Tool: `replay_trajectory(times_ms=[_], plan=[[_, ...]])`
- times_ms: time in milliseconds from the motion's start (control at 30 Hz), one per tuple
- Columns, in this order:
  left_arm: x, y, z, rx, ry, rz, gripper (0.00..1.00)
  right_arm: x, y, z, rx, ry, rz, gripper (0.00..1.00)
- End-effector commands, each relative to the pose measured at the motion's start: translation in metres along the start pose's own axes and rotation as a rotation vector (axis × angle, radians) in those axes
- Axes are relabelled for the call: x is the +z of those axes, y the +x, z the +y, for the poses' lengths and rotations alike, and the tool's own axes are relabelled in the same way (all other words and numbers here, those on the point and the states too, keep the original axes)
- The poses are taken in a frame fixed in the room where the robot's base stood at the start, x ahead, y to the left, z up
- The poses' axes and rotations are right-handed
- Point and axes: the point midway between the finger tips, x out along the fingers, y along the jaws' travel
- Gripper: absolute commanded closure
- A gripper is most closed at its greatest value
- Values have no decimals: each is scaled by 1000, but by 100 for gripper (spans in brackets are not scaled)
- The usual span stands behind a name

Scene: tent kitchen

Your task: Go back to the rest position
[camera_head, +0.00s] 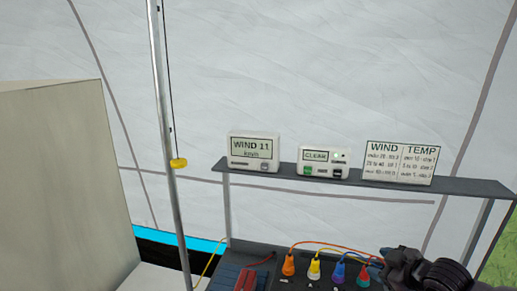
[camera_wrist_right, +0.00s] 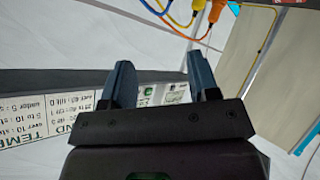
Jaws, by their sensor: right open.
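My right gripper (camera_head: 378,266) is at the lower right of the head view, beside the row of coloured plugs. In the right wrist view its two fingers (camera_wrist_right: 162,78) stand apart with nothing held between them. The dark shelf (camera_wrist_right: 50,80) and the white devices on it show behind the fingers in that view. My left gripper is in neither view.
A shelf (camera_head: 462,186) holds a wind display (camera_head: 253,151), a "CLEAR" box (camera_head: 323,163) and a WIND/TEMP card (camera_head: 399,162). Below are an orange plug (camera_head: 288,266) and other cabled plugs. A metal pole (camera_head: 168,120) and a pale box (camera_head: 60,190) stand left.

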Motion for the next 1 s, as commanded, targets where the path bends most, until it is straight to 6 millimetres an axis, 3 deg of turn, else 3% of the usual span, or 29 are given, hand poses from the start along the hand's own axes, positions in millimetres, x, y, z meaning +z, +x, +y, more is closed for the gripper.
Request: replay_trajectory(times_ms=[33,367,800,1000], plan=[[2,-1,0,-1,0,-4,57,6,2,-16,23,37,38,45],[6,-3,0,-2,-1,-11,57,56,-12,-95,201,230,153,45],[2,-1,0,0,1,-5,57,169,-74,-215,340,545,-51,45],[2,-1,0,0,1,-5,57,193,-92,-245,337,606,-116,45]])
